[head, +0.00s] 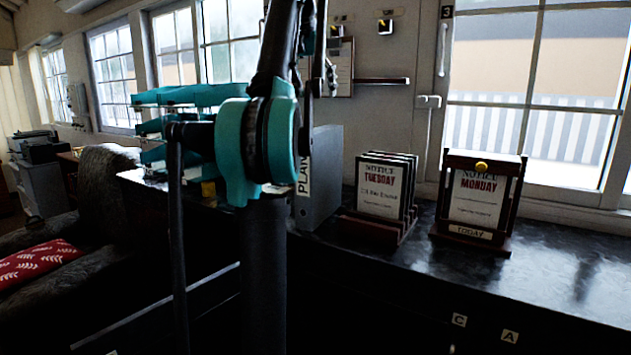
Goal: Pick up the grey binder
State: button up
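The grey binder (323,180) stands upright on the dark counter, near the middle of the head view. A white label with vertical lettering starting "PLAN" shows on its spine. My black and teal arm crosses in front of it and hides its left part. I cannot make out my gripper or its fingertips in this view.
Right of the binder, a rack of notice boards reading "TUESDAY" (384,192) and a framed "MONDAY" notice (479,197) stand on the counter (570,262). Teal stacked trays (190,96) are to the left. The counter's right end is clear. An armchair with a red cushion (38,263) is at far left.

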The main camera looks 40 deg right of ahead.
aim_at(322, 128)
jog(key=x, duration=1.1)
jog(key=shift+s, duration=0.1)
jog(key=shift+a+f+x, duration=0.1)
jog(key=shift+a+x, duration=0.1)
jog(key=shift+x, duration=0.7)
jog(key=shift+a+f+x, duration=0.1)
jog(key=shift+a+x, duration=0.05)
jog(key=shift+x, duration=0.8)
jog(key=shift+a+f+x, duration=0.1)
jog(key=shift+a+x, duration=0.1)
jog(key=shift+x, duration=0.7)
jog(key=shift+s+f, duration=0.1)
jog(key=shift+f, duration=0.05)
jog(key=shift+c, duration=0.5)
grip_shut()
